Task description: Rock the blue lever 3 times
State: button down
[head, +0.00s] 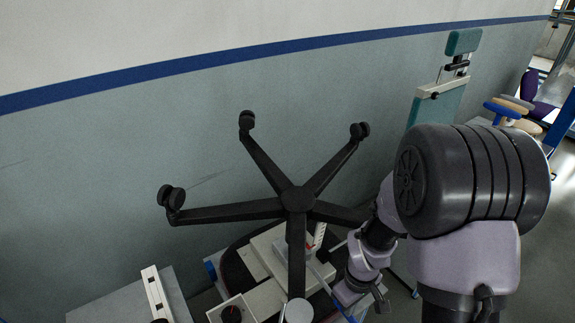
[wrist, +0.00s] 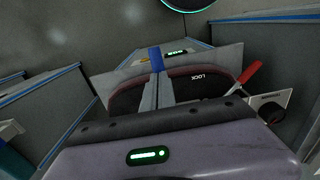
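The blue lever (wrist: 155,58) shows in the wrist view as a short upright blue piece, in front of a dark panel marked LOCK. My gripper (wrist: 156,76) has its two grey fingers close together, and their tips meet the blue piece. The fingers look shut on it, though they hide its lower part. In the head view my arm's purple and grey links come down at the right, beside the machine; the fingertips and the blue lever cannot be made out there.
A red handle (wrist: 250,72) stands right of the fingers in the wrist view. A black five-armed chair base (head: 298,199) sits above the pale machine (head: 262,268). A grey cabinet (head: 115,305) is at lower left. Chairs (head: 540,88) stand far right, beyond a teal panel.

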jog(key=shift+r+p, duration=1.9)
jog(key=shift+r, duration=0.5)
notch_tip(320, 180, up, 5)
jog(key=p, duration=0.4)
notch_tip(320, 180, up, 15)
jog(key=s+a+m+t+b, duration=0.1)
jog(key=s+m+t, duration=0.2)
jog(key=m, duration=0.3)
jog(key=s+a+r+m+t+y, duration=0.2)
jog(key=s+r+m, duration=0.3)
jog(key=s+r, duration=0.5)
jog(key=shift+a+m+t+b, duration=0.3)
jog(key=shift+a+t+b, duration=0.1)
jog(key=shift+b, duration=0.05)
